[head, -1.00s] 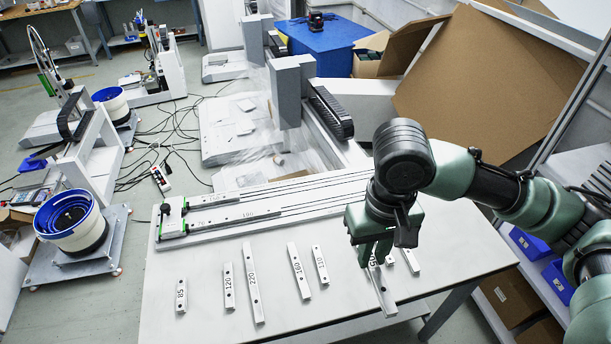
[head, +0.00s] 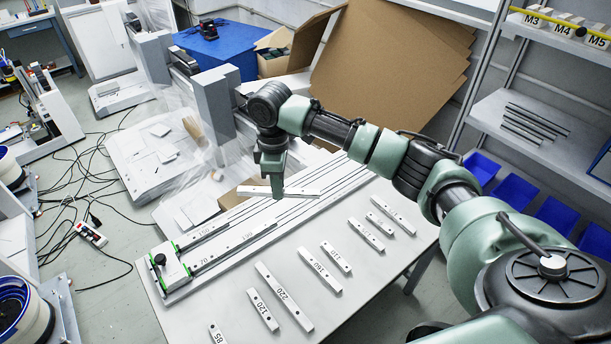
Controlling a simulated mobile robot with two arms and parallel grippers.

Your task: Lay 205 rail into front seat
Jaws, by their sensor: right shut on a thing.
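My right gripper (head: 274,188) is shut on a pale metal rail (head: 300,192) and holds it crosswise above the long slotted fixture (head: 327,190). The held rail's number cannot be read, so I cannot confirm it is the 205. In the fixture, a rail marked 150 (head: 203,232) lies in one row. Rails marked 70 (head: 206,262) and 190 (head: 247,238) lie end to end in the row nearer the front. The fixture's left end has a block with a black knob (head: 159,260) and green parts. My left gripper is not in view.
Several loose rails lie on the white table in front of the fixture, including the 220 (head: 284,296), the 120 (head: 262,310) and the 160 (head: 321,270). A grey upright block (head: 214,105) stands behind the fixture. Shelves with blue bins (head: 555,215) stand at the right.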

